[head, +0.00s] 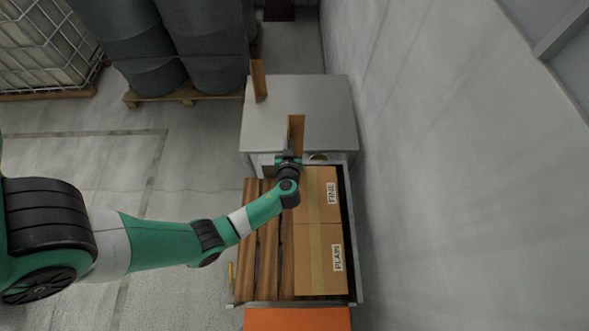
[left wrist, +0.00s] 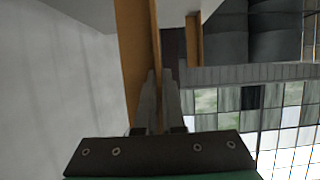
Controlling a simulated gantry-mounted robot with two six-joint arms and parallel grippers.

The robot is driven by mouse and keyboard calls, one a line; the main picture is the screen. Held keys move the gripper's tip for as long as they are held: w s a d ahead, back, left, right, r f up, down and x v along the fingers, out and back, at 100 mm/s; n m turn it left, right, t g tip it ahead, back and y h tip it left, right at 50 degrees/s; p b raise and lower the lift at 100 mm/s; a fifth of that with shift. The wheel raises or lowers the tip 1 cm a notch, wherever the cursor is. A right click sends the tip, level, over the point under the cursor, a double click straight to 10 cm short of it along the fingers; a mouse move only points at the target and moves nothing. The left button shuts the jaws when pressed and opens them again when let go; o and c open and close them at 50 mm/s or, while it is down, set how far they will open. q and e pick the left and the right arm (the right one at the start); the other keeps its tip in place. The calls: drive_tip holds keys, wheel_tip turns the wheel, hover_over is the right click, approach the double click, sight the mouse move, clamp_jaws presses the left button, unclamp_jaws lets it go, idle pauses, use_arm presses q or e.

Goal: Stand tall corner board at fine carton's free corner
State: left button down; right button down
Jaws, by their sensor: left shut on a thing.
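My left gripper (head: 290,155) is shut on a brown corner board (head: 297,128), above the near edge of a grey cabinet top. The board stands roughly upright in the fingers (left wrist: 158,105); it also shows in the left wrist view (left wrist: 131,60). The carton marked FINE (head: 318,180) lies just below and right of the gripper. The carton marked PLAIN (head: 312,262) sits against its near side. A second brown corner board (head: 258,80) stands at the left edge of the cabinet top. My wrist hides part of the FINE carton's far left area. My right gripper is out of view.
The cartons sit on a wooden slatted pallet (head: 268,250), whose left slats are bare. The grey cabinet top (head: 325,105) is mostly clear. A wall (head: 420,150) runs close along the right. Grey drums (head: 205,45) stand at the back left.

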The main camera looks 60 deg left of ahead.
use_arm(q)
wheel_tip(320, 180, down, 14)
drive_tip(key=b, duration=1.3)
drive_tip(key=shift+r, duration=0.15)
drive_tip(key=shift+f+b, duration=1.1)
drive_tip(key=shift+f, duration=0.7)
drive_tip(key=shift+f, duration=0.2)
drive_tip(key=c, duration=1.5)
unclamp_jaws()
drive_tip(key=o, duration=0.5)
